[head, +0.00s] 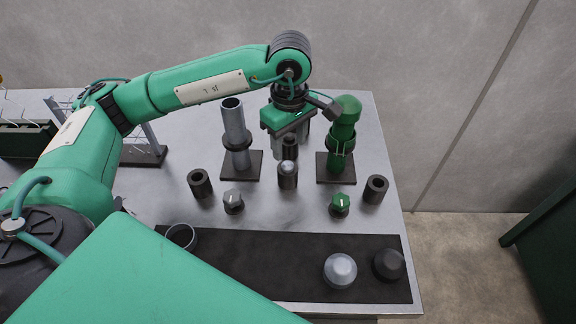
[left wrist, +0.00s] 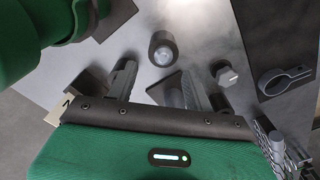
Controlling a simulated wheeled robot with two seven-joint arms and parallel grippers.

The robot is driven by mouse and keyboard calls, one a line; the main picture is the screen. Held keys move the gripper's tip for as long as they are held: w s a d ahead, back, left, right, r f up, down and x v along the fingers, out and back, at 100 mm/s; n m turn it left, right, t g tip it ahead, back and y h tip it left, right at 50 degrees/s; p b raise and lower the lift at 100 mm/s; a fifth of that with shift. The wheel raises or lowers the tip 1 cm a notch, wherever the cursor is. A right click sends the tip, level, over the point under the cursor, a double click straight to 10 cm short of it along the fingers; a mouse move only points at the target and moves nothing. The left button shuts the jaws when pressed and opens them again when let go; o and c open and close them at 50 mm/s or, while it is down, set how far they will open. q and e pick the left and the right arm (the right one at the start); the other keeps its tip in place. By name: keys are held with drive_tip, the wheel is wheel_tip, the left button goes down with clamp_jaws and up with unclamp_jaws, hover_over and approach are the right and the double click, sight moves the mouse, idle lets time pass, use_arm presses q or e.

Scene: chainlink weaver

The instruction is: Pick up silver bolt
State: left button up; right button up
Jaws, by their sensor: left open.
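A small silver rounded top (head: 288,167), which looks like the silver bolt, sits upright in a dark cylindrical holder (head: 287,182) at the middle of the table. In the left wrist view the bolt's bright top (left wrist: 163,54) shows in its dark round holder, beyond my fingertips. My left gripper (head: 287,143) is open and points down, above and just behind the bolt in the head view. In the left wrist view its two fingers (left wrist: 155,80) are apart, with no object gripped, and the bolt is not between them. My right gripper is not in view.
A grey post fixture (head: 236,130) stands left and a green one (head: 342,135) right of the gripper. Dark hollow cylinders (head: 200,183) (head: 376,189) and grey and green knobs (head: 233,202) (head: 339,205) flank the bolt. A black mat (head: 270,275) with domed pieces (head: 340,270) lies in front.

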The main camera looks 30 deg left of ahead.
sight(288, 163)
use_arm(q)
drive_tip(key=f, duration=0.1)
drive_tip(key=f+p, duration=0.1)
drive_tip(key=f, duration=0.2)
drive_tip(key=shift+s+a, duration=0.1)
drive_tip(key=shift+s, duration=0.15)
drive_tip(key=shift+f, duration=0.6)
drive_tip(key=shift+c, duration=1.3)
drive_tip(key=c, duration=0.8)
drive_tip(key=shift+c, duration=0.2)
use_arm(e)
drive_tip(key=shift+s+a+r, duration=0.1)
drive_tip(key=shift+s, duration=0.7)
use_arm(q)
drive_tip(key=shift+r, duration=0.6)
wheel_tip(288, 163, up, 19)
drive_tip(key=shift+b, duration=0.4)
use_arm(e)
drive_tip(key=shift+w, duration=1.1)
